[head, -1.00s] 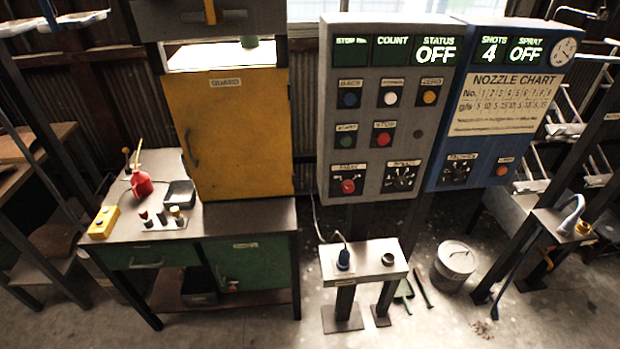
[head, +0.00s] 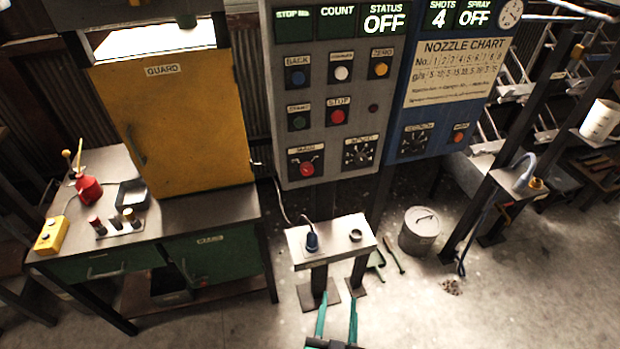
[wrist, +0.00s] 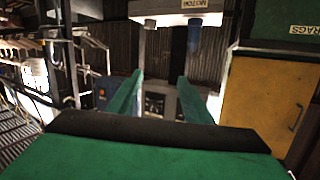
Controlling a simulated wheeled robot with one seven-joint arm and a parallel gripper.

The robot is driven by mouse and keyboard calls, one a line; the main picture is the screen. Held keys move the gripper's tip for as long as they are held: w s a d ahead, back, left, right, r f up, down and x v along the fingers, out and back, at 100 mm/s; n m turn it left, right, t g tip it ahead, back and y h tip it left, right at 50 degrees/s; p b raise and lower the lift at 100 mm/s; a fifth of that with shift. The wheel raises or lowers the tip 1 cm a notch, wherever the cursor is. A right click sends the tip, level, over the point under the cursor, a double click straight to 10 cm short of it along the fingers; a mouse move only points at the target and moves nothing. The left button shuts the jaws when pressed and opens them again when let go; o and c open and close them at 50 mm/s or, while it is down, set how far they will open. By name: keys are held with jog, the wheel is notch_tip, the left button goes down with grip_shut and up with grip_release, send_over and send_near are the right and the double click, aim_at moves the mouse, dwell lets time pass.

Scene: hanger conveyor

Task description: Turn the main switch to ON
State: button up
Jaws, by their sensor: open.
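The main switch (head: 306,168) is a red rotary knob on a dark plate, low on the left of the grey control panel (head: 325,100). Its small lettering is blurred, so I cannot read its exact setting. The panel's STATUS display (head: 384,20) reads OFF. My gripper (head: 339,303) shows at the bottom of the head view, with two green fingers apart and nothing between them. It is well below the switch in the picture, clear of it. In the wrist view the open fingers (wrist: 158,85) frame a distant dark panel area; I cannot pick out the switch there.
A small white stand (head: 330,240) with a blue-handled item is below the panel. A bench (head: 205,225) with a yellow guard door (head: 180,120) is on the left. The floor at front right is clear.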

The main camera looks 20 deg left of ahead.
jog(key=w+a+r+n+y, duration=0.4)
jog(key=w+r, duration=0.5)
jog(key=w, duration=0.1)
jog(key=n+g+y, duration=0.1)
jog(key=n+y, duration=0.3)
jog(key=n, duration=0.1)
send_near(308, 172)
jog(key=x, duration=0.8)
jog(key=shift+c, duration=0.7)
jog(key=shift+d, duration=0.1)
jog(key=c, duration=0.9)
